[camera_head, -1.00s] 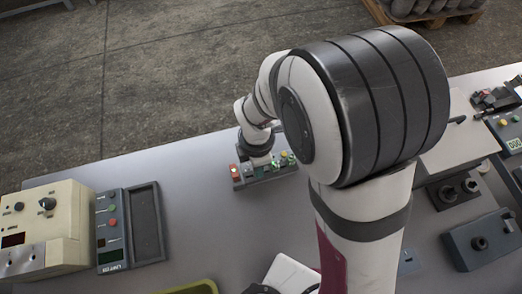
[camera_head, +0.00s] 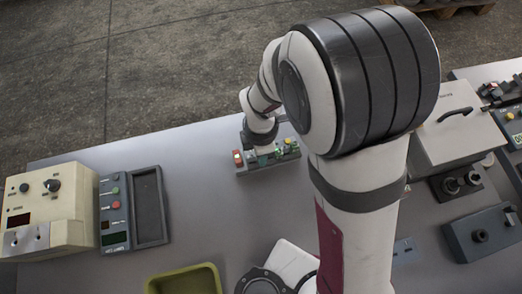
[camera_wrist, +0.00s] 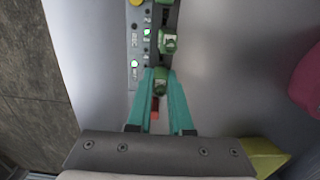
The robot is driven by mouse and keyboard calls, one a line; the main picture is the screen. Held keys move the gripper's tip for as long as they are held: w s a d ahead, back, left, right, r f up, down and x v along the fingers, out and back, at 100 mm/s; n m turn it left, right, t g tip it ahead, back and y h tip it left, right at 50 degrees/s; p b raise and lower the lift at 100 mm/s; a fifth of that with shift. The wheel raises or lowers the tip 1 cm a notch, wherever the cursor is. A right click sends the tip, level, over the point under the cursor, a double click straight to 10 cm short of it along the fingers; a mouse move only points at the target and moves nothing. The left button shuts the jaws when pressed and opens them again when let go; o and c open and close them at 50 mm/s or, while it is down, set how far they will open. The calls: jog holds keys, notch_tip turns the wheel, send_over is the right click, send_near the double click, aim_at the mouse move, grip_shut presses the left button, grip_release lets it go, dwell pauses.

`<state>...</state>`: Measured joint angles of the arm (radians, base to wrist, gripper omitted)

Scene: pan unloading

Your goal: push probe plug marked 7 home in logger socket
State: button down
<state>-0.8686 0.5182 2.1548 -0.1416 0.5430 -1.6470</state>
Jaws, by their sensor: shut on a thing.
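The logger (camera_head: 268,168) is a dark grey block on the bench, with coloured plugs and lights on top; it also shows in the wrist view (camera_wrist: 140,55). My gripper (camera_wrist: 160,74) has teal fingers shut on a green plug (camera_wrist: 161,84) at the logger's row of sockets. How deep the plug sits is hidden by the fingers. Another green plug (camera_wrist: 168,43) stands beyond it in the same row, apart from the fingers. A red-orange piece (camera_wrist: 155,108) shows between the fingers, nearer the palm. I cannot read a 7 on any plug.
A cream instrument (camera_head: 48,215), a dark control box (camera_head: 114,205) and an empty dark tray (camera_head: 148,207) stand at left. A yellow-green bin (camera_head: 185,282) is at the front. A lidded box (camera_head: 455,140) and dark fixtures (camera_head: 483,236) are at right. Bench between is mostly clear.

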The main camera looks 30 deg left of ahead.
jog(key=shift+f, duration=0.25)
jog(key=c, duration=0.8)
grip_release()
jog(key=shift+o, duration=0.2)
notch_tip(320, 180, up, 16)
jog(key=s+d+r+m, duration=0.1)
jog(key=d+r+m, duration=0.2)
jog(key=d+m, duration=1.3)
jog(key=s+d+f+m+y, duration=0.1)
jog(key=s+d+m, duration=0.4)
jog(key=m, duration=1.1)
jog(key=shift+s+d+m+y, duration=0.3)
jog(key=shift+s+m+y, duration=0.1)
jog(key=shift+s, duration=0.8)
